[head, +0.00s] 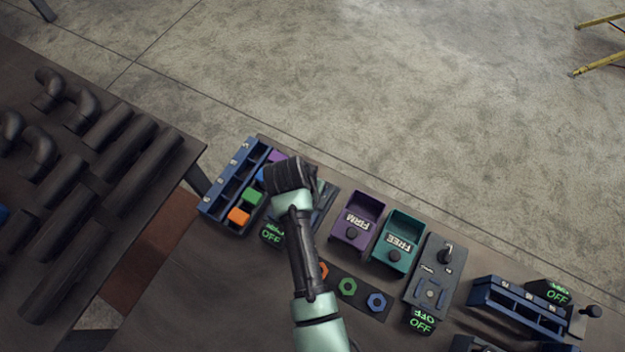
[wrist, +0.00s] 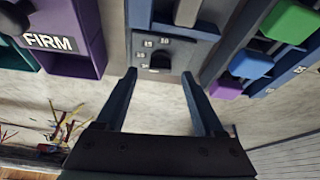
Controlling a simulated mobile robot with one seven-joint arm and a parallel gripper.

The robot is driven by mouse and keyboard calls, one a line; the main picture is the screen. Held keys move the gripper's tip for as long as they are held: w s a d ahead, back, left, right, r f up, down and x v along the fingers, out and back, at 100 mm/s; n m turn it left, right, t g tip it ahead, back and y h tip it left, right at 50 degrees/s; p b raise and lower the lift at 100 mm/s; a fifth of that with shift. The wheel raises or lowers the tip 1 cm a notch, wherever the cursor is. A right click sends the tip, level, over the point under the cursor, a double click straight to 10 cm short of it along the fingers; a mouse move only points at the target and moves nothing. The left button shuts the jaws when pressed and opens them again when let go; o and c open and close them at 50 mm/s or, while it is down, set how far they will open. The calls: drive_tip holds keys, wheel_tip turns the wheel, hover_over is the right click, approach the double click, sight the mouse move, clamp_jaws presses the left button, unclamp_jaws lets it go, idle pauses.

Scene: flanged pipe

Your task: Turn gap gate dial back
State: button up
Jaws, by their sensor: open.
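A grey-blue panel (wrist: 178,48) with a dark round dial (wrist: 160,62) shows in the wrist view. Small white numbers ring the dial; "15" and "50" can be made out, the others are too small to read surely. My gripper (wrist: 160,76) is open, with one finger on each side of the dial's lower edge in the picture. Nothing is between the fingers, and I cannot tell whether either touches the panel. In the head view my arm covers most of this panel (head: 326,193), and the dial is hidden.
A blue rack (head: 228,186) with coloured blocks stands left of my arm. A purple FIRM bin (head: 368,205) and a green FREE bin (head: 411,226) stand to the right. A grey switch plate (head: 435,270) lies beyond them. Dark pipes (head: 60,210) fill the left table.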

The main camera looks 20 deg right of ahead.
drive_tip(key=shift+x, duration=1.15)
clamp_jaws()
